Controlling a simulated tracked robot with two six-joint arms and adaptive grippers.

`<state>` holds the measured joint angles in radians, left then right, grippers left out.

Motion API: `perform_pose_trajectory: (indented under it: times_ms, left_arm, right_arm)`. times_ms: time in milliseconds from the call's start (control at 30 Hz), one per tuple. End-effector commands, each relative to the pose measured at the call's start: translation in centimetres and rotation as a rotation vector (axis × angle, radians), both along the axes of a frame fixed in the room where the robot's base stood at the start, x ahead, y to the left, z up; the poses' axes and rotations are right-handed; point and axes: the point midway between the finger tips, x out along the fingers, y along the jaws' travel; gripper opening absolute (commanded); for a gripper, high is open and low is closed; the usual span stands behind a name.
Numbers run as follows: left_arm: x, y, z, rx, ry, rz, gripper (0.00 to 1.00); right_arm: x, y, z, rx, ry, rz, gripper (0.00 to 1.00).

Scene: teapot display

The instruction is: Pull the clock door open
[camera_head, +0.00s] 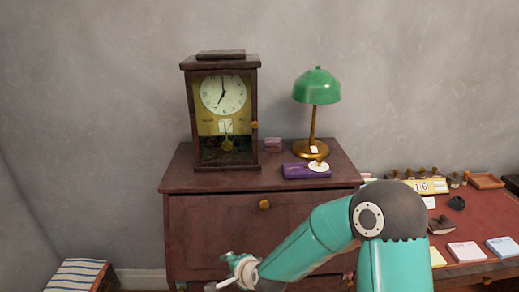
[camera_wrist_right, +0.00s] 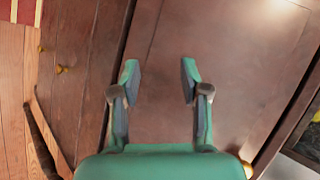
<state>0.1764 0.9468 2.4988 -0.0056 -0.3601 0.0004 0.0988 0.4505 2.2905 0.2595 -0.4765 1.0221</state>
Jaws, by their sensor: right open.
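The clock (camera_head: 188,120) stands upright on top of a brown cabinet in the head view, with a dark wood case, white dial and small pendulum. Its glazed front door (camera_head: 208,151) looks shut. A small brass knob (camera_head: 254,125) sits at the door's right side. My right gripper (camera_head: 238,268) is low in front of the cabinet, well below the clock and apart from it. In the right wrist view the right gripper (camera_wrist_right: 160,74) is open, with nothing between its fingers, facing brown wood. My left gripper is in neither view.
The cabinet (camera_head: 215,225) has a brass knob (camera_head: 264,205) on its front. A green lamp (camera_head: 317,88) and a purple box (camera_head: 297,171) stand right of the clock. A red desk (camera_head: 470,215) with small items is at right. Striped books (camera_head: 75,274) lie at lower left.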

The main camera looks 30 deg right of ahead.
Motion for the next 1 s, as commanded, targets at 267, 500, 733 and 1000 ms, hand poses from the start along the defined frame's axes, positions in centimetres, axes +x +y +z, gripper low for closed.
perform_pose_trajectory:
  times_ms: [267, 500, 733, 1000]
  left_arm:
    - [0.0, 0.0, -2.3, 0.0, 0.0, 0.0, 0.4]
    - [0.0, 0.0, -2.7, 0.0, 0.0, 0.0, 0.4]
    - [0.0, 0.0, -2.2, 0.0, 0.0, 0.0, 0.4]
    - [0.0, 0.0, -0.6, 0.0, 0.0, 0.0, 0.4]
  right_arm:
    - [2.6, -9.1, 22.6, 0.774, -0.579, -0.669, 0.45]
    - [-0.1, -12.6, 31.0, 1.186, -0.795, -0.816, 0.45]
    - [1.2, -13.6, 31.9, 1.232, -0.813, -0.831, 0.45]
    - [6.2, -15.5, 32.0, 1.228, -0.812, -0.831, 0.45]
